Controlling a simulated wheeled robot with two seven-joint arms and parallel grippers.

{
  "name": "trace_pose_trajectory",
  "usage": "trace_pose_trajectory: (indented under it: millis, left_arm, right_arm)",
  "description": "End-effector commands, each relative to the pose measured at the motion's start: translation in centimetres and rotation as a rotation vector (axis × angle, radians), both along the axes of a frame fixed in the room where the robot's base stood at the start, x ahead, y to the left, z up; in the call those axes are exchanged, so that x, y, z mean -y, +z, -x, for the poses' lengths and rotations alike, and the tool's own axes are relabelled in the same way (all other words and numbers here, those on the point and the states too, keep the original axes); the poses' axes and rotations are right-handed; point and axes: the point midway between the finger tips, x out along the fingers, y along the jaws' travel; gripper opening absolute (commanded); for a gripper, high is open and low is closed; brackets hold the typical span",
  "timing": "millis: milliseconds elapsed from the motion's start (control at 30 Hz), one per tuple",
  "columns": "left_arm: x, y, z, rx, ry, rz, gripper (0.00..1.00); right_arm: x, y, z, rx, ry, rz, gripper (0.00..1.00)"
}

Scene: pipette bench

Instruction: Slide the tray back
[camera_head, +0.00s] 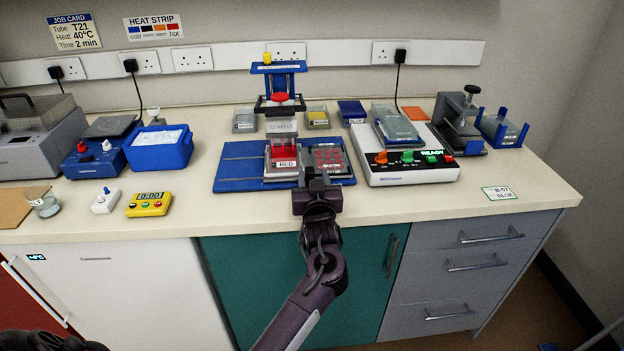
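A blue base board (237,165) lies on the middle of the bench.
A white heater unit (412,173) reading READY stands close right of the board. A blue tub (158,148) and a yellow timer (149,205) stand left. Small bins (318,117) sit behind.

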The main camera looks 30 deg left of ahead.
Motion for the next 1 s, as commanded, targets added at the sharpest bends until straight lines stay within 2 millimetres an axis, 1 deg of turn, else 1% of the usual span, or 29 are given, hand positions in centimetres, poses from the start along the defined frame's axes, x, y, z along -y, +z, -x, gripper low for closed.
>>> trace_pose_trajectory:
  millis: [167,267,600,700,833,1000]
  left_arm:
    - [-0.1,-0.1,0.1,-0.001,0.002,0.000,0.42]
    - [0.3,-0.2,0.7,-0.002,0.001,0.000,0.42]
    - [3.2,-0.3,5.3,-0.001,0.000,0.002,0.42]
    - [3.8,-0.2,6.1,-0.001,-0.001,0.001,0.42]
    - [4.1,-0.1,6.6,-0.001,0.000,0.001,0.42]
    - [4.1,0.0,6.7,0.000,0.001,0.000,0.42]
  right_arm:
    - [0.4,0.0,-0.1,0.002,-0.001,0.005,0.80]
    - [0.4,-0.1,-0.1,0.002,-0.001,0.004,0.80]
    - [0.1,-0.9,-0.1,0.002,-0.001,0.000,0.80]
    - [-0.2,-1.0,-0.1,0.002,-0.002,-0.003,0.80]
    - [-0.5,-1.1,-0.1,0.002,-0.002,-0.007,0.80]
    - [-0.6,-1.0,-0.1,0.001,-0.001,-0.008,0.80]
